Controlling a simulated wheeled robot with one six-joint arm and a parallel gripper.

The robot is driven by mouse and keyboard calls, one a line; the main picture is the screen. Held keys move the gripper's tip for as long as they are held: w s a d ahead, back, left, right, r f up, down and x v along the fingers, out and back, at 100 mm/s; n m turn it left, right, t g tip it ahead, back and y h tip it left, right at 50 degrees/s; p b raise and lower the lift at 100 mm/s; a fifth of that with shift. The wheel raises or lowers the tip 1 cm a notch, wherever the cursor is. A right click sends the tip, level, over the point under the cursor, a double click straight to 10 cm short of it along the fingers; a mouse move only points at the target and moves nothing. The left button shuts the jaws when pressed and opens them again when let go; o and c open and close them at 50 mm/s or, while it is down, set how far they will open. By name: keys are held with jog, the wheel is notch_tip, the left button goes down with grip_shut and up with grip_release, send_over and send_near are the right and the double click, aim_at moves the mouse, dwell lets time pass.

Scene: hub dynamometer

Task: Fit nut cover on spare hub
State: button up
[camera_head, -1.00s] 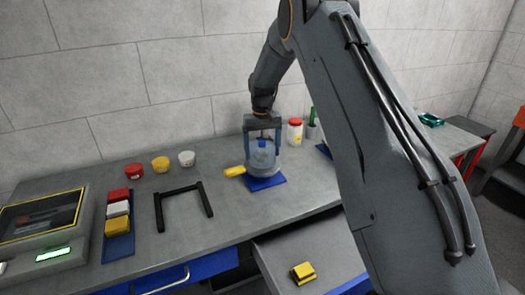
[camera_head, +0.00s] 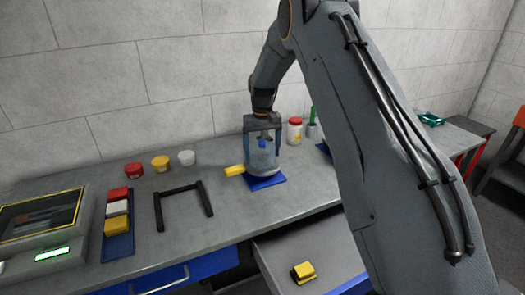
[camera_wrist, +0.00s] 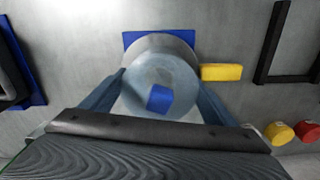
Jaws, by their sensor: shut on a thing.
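The nut cover (camera_wrist: 158,80) appears to be the round grey-blue piece with a blue block on its top. In the wrist view it is between the two fingers of my gripper (camera_wrist: 160,95), which is shut on it. In the head view my gripper (camera_head: 263,150) points straight down over the blue mat. The spare hub (camera_wrist: 160,42) appears to be the pale round body just beneath and behind the cover, standing on the blue mat (camera_head: 266,183). The cover lines up roughly over it; whether they touch is hidden.
A yellow block (camera_head: 234,170) lies close to the left of the hub. A black U-shaped frame (camera_head: 158,212) and a blue tray (camera_head: 118,247) of coloured blocks are farther left. Several small jars, including a red-lidded one (camera_head: 295,130), stand near the wall.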

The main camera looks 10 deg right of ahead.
jog(key=shift+f, duration=0.25)
jog(key=o, duration=0.8)
jog(key=shift+r, duration=0.1)
jog(key=shift+r+p, duration=1.8)
jog(key=shift+r, duration=3.65)
